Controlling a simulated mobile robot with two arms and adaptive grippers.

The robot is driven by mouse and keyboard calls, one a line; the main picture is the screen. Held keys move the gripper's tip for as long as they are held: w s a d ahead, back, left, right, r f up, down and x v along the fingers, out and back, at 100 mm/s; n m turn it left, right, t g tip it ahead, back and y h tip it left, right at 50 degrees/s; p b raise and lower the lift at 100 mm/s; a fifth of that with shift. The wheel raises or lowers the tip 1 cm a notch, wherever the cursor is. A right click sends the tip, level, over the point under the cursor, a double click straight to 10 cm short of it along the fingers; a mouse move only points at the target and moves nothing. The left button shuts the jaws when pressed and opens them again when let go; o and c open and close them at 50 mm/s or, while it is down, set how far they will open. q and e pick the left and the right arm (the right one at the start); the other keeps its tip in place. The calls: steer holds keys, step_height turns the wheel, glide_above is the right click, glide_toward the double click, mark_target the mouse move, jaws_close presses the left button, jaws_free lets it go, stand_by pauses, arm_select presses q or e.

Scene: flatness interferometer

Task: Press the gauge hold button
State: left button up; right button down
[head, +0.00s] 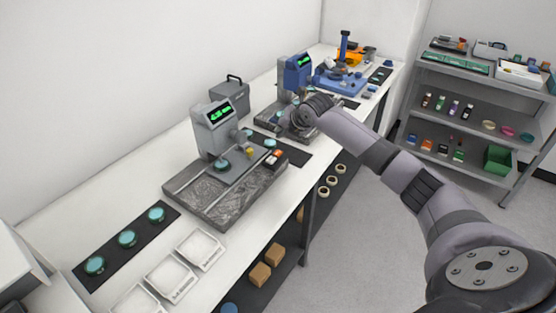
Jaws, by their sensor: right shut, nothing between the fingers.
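A grey gauge (213,127) with a lit green display stands on a speckled grey base plate (222,200) on the bench. A small control box (273,157) with orange and pale buttons sits at the right end of that plate. Which button is the hold button is too small to read. A second gauge (298,72), blue with a green display, stands farther back. My left gripper is out of view.
Teal discs (127,239) lie on a black mat at the near left, beside white trays (199,249). A grey case (230,94) stands behind the gauge. A blue device (342,77) sits at the far end. A shelf unit (480,102) stands right, across open floor.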

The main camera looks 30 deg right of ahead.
mark_target(280, 152)
step_height(280, 152, down, 2)
steer(key=shift+f+b, duration=0.15)
steer(key=shift+b, duration=0.45)
step_height(280, 152, down, 2)
steer(key=shift+b, duration=0.3)
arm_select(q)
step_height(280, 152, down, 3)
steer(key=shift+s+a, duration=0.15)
arm_select(e)
steer(key=shift+f, duration=0.1)
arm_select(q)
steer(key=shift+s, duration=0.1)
arm_select(e)
steer(key=shift+f, duration=0.4)
